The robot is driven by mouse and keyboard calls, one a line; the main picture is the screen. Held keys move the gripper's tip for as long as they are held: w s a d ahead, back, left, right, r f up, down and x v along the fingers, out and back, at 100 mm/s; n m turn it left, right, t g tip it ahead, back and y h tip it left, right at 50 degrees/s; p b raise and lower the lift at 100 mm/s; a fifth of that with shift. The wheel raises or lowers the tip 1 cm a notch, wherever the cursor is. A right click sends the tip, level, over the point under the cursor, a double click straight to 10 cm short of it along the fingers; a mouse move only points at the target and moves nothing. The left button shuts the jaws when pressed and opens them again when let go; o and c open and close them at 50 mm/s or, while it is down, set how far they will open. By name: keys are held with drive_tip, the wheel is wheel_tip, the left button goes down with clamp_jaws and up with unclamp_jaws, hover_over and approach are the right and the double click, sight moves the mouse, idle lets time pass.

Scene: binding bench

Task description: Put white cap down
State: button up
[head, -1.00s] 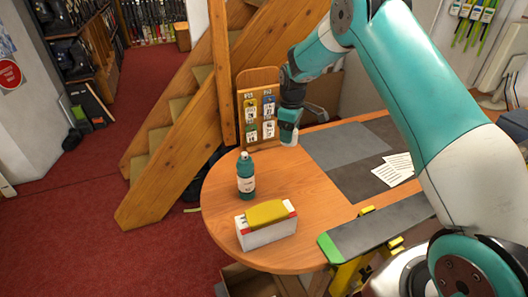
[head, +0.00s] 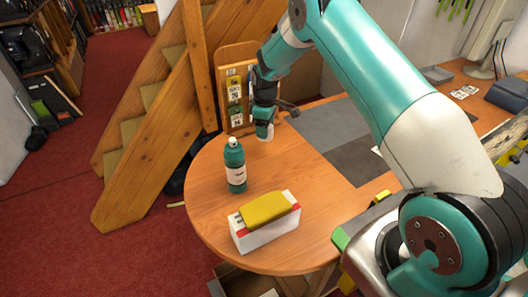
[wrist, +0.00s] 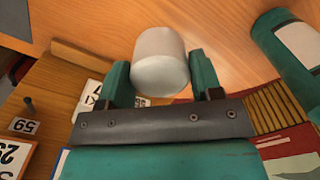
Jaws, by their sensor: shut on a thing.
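The white cap (wrist: 160,62) sits between the two teal fingers of my gripper (wrist: 161,80) in the wrist view. In the head view my gripper (head: 264,126) points down at the far left side of the round table end, with the cap (head: 265,135) just showing below it. I cannot tell whether the cap touches the wood. The teal bottle (head: 236,168) stands upright in front of the gripper, slightly left; it has a white label and a pale nozzle on top. The bottle also shows at the right of the wrist view (wrist: 284,42).
A wooden board with number tags (head: 235,90) stands close behind my gripper. A white box with a yellow top (head: 265,232) lies near the front edge of the table (head: 205,205). Bare wood lies right of the bottle, beside a grey mat (head: 318,133).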

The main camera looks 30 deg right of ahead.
wheel_tip(320, 180, down, 7)
drive_tip(key=b, duration=0.3)
drive_tip(key=shift+f, duration=0.2)
drive_tip(key=shift+f, duration=0.15)
drive_tip(key=o, duration=0.9)
